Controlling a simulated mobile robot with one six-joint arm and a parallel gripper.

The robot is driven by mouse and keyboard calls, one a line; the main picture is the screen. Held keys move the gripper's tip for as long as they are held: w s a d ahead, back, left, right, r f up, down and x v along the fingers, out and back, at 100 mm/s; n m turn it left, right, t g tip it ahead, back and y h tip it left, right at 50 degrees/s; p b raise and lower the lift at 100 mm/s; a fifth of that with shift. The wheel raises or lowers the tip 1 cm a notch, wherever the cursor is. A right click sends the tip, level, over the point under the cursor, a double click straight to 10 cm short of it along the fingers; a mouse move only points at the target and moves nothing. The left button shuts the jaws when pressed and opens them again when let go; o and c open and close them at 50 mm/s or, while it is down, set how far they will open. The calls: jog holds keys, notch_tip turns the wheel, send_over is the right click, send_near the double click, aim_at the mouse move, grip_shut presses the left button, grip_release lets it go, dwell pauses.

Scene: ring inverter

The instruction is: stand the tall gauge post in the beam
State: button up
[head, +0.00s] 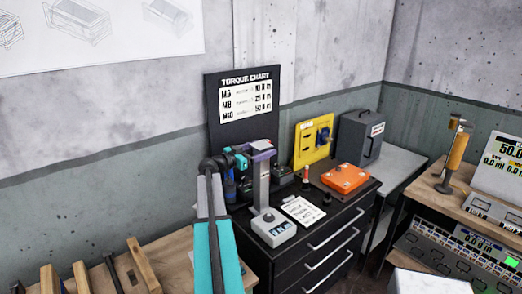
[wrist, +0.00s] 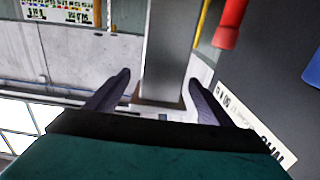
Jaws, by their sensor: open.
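The tall grey post (head: 262,187), which I take to be the gauge post, stands upright on the black cabinet top, behind a small white unit with a display (head: 275,228). Its foot is partly hidden by that unit in the head view. My gripper (head: 262,153) is at the post's upper part, with purple fingers around it. In the wrist view the post (wrist: 172,45) lies between the two spread fingers of my gripper (wrist: 159,78). The fingers are open, and I see gaps beside the post. I cannot make out a beam in either view.
A white card (head: 302,209), an orange box (head: 345,178) and a red-topped piece (head: 306,173) are right of the post. A yellow panel (head: 313,140) and grey case (head: 360,138) stand behind. Dark blocks crowd behind the post. A wooden bench (head: 175,257) is at left.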

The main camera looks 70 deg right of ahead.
jog(key=shift+r, duration=0.15)
jog(key=b+v, duration=0.6)
jog(key=v, duration=0.6)
dwell(0.3)
jog(key=shift+c, duration=1.3)
jog(key=shift+s+a, duration=0.1)
jog(key=shift+c, duration=0.4)
